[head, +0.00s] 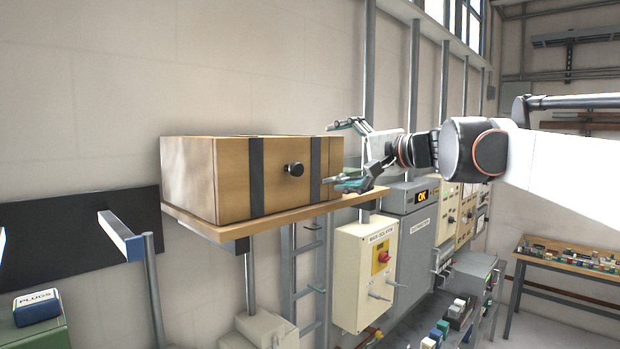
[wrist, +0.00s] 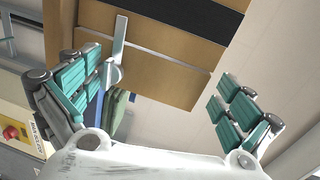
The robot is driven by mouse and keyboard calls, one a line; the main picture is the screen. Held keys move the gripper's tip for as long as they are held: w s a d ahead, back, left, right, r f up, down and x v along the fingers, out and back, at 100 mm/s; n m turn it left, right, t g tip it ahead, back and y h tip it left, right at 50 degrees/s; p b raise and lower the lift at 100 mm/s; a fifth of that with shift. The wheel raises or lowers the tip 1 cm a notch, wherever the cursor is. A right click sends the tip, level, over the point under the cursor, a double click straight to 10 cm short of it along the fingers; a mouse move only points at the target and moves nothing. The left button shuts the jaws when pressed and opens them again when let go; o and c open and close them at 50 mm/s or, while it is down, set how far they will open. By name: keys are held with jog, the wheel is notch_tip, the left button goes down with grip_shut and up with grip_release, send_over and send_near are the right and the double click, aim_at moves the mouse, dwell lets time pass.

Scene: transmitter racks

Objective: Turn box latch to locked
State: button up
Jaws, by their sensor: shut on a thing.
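A wooden box (head: 232,178) with dark vertical straps and a black knob (head: 295,169) sits on a wall shelf in the head view. My gripper (head: 333,154) is at its right end, one finger high and one low. In the wrist view the box's wooden face (wrist: 165,62) fills the top. A grey metal latch bar (wrist: 119,42) lies along it, with a rounded end beside my left finger. The latch is not visible in the head view.
The wooden shelf (head: 222,233) runs under the box. Below right are a cream isolator box (head: 350,280) with a red switch and a grey cabinet (head: 408,240) marked OK. A blue-ended bar (head: 122,236) juts out at left. The wall above the box is clear.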

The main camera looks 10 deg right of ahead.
jog(key=shift+s+d+r, duration=0.3)
jog(key=shift+d+r, duration=0.15)
jog(key=shift+r, duration=0.2)
jog(key=shift+s+d, duration=0.15)
jog(key=shift+s, duration=0.4)
jog(key=shift+c, duration=0.4)
jog(key=shift+t, duration=0.3)
jog(key=v, duration=0.5)
jog(key=shift+s+d+r, duration=0.1)
jog(key=shift+s+d, duration=0.05)
jog(key=shift+d, duration=0.15)
jog(key=c, duration=0.9)
jog(key=shift+s+f+p+v, duration=0.1)
jog(key=shift+f+v, duration=0.25)
jog(key=shift+v, duration=1.4)
jog(key=shift+s+f+p+v, duration=0.15)
jog(key=shift+f+v, duration=0.15)
jog(key=shift+v, duration=1.5)
jog(key=shift+f+p+v, duration=0.1)
jog(key=shift+f+v, duration=0.25)
jog(key=shift+v, duration=1.4)
jog(key=shift+a, duration=0.3)
